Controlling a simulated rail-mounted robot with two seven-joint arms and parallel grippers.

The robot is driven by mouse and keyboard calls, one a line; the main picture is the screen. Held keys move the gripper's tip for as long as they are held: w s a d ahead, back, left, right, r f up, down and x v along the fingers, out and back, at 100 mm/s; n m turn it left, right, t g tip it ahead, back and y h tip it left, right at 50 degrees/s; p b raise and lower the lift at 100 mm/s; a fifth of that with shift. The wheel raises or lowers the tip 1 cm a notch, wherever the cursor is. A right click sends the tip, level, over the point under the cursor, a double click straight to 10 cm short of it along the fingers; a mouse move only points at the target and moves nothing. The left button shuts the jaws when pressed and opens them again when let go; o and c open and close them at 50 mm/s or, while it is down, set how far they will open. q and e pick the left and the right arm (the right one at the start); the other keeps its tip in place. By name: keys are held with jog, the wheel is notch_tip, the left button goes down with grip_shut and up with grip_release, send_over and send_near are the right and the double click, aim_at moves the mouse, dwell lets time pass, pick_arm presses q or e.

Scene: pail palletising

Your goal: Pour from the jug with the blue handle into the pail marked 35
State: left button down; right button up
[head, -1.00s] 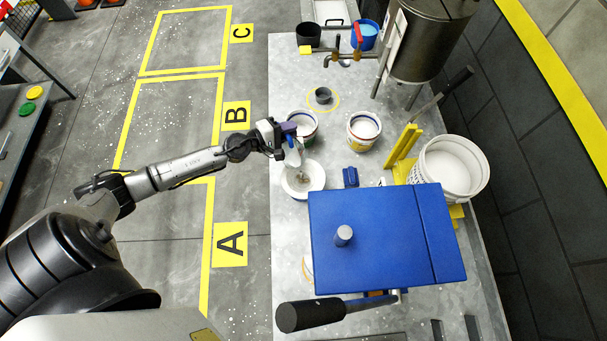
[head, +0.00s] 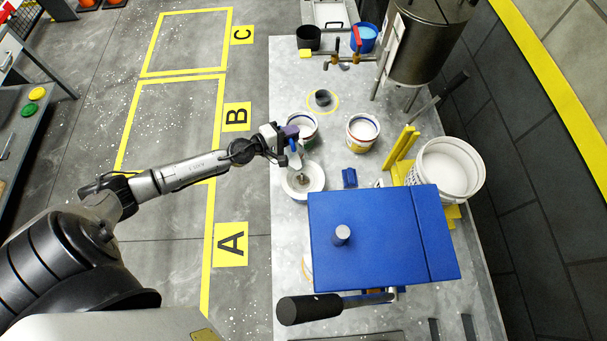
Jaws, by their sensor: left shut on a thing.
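My left gripper (head: 287,137) is shut on the blue handle of a small pale jug (head: 296,159). The jug is tilted, with its lower end over the mouth of an open white pail (head: 288,187). A greyish patch shows inside that pail below the jug; I cannot tell whether liquid is flowing. Another open pail (head: 312,137) stands just behind the gripper, partly hidden by it. A third pail (head: 357,146) with a yellow label and white contents stands to its right. No number 35 can be read on any pail. My right gripper is not in view.
A large blue press-like block (head: 370,240) with a black-gripped lever fills the near bench. A big white bucket (head: 472,190) stands at right beside yellow brackets. A steel tank (head: 430,45) with taps stands at the back. A small grey cup (head: 323,97) sits in a yellow ring.

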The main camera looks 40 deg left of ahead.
pick_arm(q)
jog(key=shift+s+d+r+m+p, duration=0.2)
jog(key=shift+d+m+p, duration=0.15)
jog(key=shift+p, duration=0.2)
jog(key=shift+d+r+m+p, duration=0.25)
jog(key=shift+d+p, duration=0.2)
jog(key=shift+p, duration=0.35)
dwell(0.3)
jog(key=shift+s+d+r+y+p, duration=0.1)
jog(key=shift+d+r+y+p, duration=0.05)
jog(key=shift+d+y+p, duration=0.2)
jog(key=shift+a, duration=0.1)
dwell(1.1)
dwell(0.5)
